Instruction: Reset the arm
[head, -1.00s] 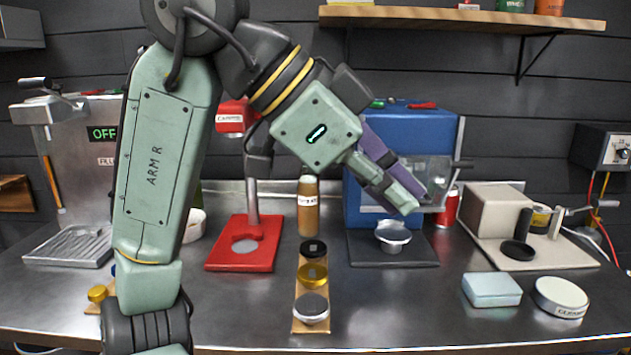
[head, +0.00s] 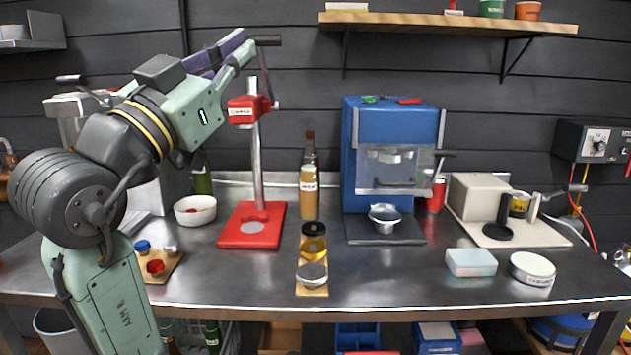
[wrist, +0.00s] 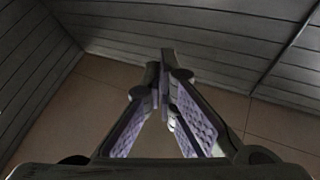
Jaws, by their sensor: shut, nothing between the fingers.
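My gripper (head: 236,46) is raised at the upper left of the head view, above and behind the red stand's top in the picture. Its fingers point up and to the right. In the wrist view my gripper (wrist: 166,62) shows its purple-padded fingers meeting at the tips, shut and with nothing between them. Behind the fingers, the wrist view shows grey panelled surfaces and a plain brown surface. My arm is folded at the left of the head view and hides part of the counter there.
The steel counter (head: 400,285) carries a red stand (head: 252,226), a bottle (head: 309,190), a blue press (head: 362,150), a jar board (head: 312,290), a pale blue box (head: 470,262) and a white round tin (head: 532,268). A wooden shelf (head: 450,22) is on the wall. The front middle-right counter has free room.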

